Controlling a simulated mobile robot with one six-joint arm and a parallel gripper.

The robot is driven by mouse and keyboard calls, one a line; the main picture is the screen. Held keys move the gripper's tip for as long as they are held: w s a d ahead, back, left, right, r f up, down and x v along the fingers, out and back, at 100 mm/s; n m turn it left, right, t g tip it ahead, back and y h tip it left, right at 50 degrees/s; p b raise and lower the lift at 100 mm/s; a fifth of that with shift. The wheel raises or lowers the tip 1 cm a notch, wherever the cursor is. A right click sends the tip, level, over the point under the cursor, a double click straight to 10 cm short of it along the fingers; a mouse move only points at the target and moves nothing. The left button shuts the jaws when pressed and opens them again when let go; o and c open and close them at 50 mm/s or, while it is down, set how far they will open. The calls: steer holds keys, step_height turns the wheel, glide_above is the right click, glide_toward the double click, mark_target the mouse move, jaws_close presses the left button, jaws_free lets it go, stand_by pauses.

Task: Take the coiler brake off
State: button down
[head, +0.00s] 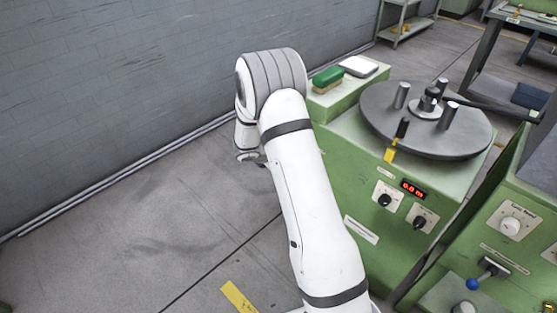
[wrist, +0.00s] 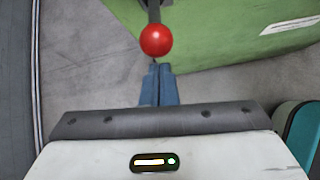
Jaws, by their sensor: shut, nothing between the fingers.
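The green coiler (head: 345,170) stands right of my arm, with a round grey turntable (head: 375,115) on top. In the wrist view a red ball knob (wrist: 157,40) sits on a dark lever (wrist: 154,10) beside the coiler's green side (wrist: 215,35). My gripper's blue fingers (wrist: 160,85) are shut and empty, their tips just below the knob in the picture. I cannot tell whether they touch it. The red knob is hidden in the head view, where only a bit of my gripper (head: 250,158) shows left of the coiler. I see no label marking the knob as the brake.
A black handle with a yellow tag (head: 390,155) sits at the turntable's front edge. A green brush (head: 327,79) and a white block (head: 359,66) lie on the coiler's top. A second green machine (head: 510,220) stands at right. The floor at left (head: 120,230) is clear up to the grey wall.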

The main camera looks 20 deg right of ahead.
steer(key=a+f+v, duration=0.1)
steer(key=v, duration=0.8)
steer(key=shift+s+a+p, duration=0.2)
steer(key=shift+a+p, duration=0.05)
steer(key=shift+p, duration=0.1)
steer(key=shift+f, duration=0.1)
